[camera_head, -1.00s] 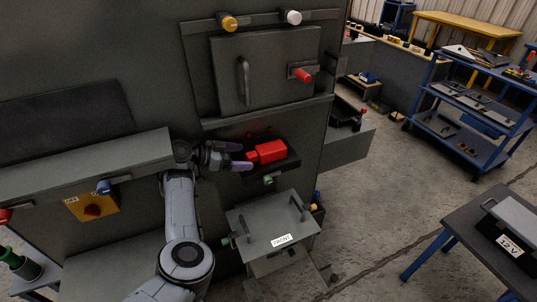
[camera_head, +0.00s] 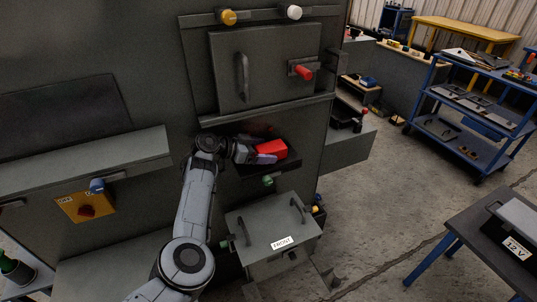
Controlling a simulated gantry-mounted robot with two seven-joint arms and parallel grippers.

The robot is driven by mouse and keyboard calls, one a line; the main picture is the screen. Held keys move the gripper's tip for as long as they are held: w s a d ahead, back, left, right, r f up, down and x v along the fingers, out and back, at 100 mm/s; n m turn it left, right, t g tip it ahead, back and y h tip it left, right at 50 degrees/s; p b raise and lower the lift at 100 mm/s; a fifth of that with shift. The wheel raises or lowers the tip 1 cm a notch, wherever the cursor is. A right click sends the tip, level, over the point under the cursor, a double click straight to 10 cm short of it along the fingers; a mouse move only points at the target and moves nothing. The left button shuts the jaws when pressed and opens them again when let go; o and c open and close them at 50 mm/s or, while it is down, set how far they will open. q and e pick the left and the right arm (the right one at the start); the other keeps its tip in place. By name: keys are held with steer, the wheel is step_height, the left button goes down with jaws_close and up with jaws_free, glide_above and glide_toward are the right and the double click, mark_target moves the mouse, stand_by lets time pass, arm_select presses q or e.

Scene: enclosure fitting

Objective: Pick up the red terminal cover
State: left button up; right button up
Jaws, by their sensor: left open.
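The red terminal cover (camera_head: 273,148) sits on a small dark ledge (camera_head: 284,165) on the front of the grey enclosure, below its square door. My left gripper (camera_head: 268,158) is at the cover from the left, with its purple-tipped fingers around or beside the cover's left part. The jaws are open. The gripper hides the left end of the cover, and I cannot tell whether a finger touches it. My right gripper is not in view.
A grey box (camera_head: 270,230) with handles and a "FRONT" label stands below the ledge. The door (camera_head: 265,70) above has a red latch knob (camera_head: 303,71). An orange switch plate (camera_head: 86,206) is at left. A "12 V" box (camera_head: 512,240) rests on a table at right.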

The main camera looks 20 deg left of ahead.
arm_select(q)
steer(key=shift+c, duration=0.4)
steer(key=c, duration=1)
steer(key=shift+r, duration=0.2)
